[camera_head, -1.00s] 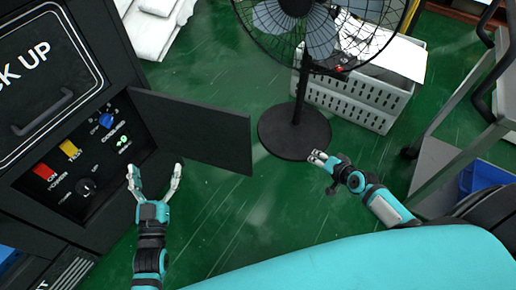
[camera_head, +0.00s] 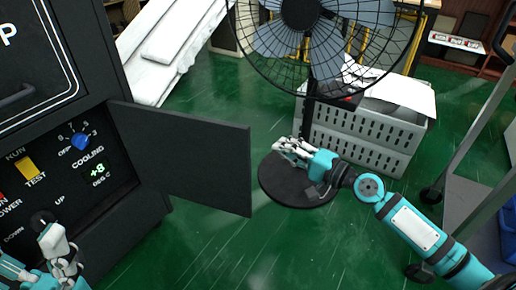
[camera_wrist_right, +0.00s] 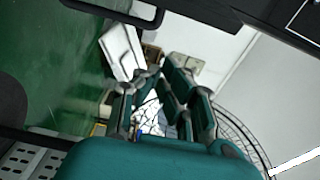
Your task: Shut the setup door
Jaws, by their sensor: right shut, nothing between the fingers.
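The setup door (camera_head: 185,155) is a flat black panel. It stands open, sticking out to the right from the black machine's control recess in the head view. The control panel (camera_head: 60,195) behind it is exposed, with its knob, buttons and small green display. My right gripper (camera_head: 281,146) is shut and empty, to the right of the door's free edge and apart from it. Its fingers also show in the right wrist view (camera_wrist_right: 160,85). My left gripper (camera_head: 62,252) is at the lower left, in front of the control panel; its finger opening is unclear.
A black fan (camera_head: 310,50) stands behind my right gripper, its round base (camera_head: 285,190) on the green floor. A grey crate (camera_head: 365,135) is behind it, and a grey cart (camera_head: 470,180) is at the right. Floor below the door is clear.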

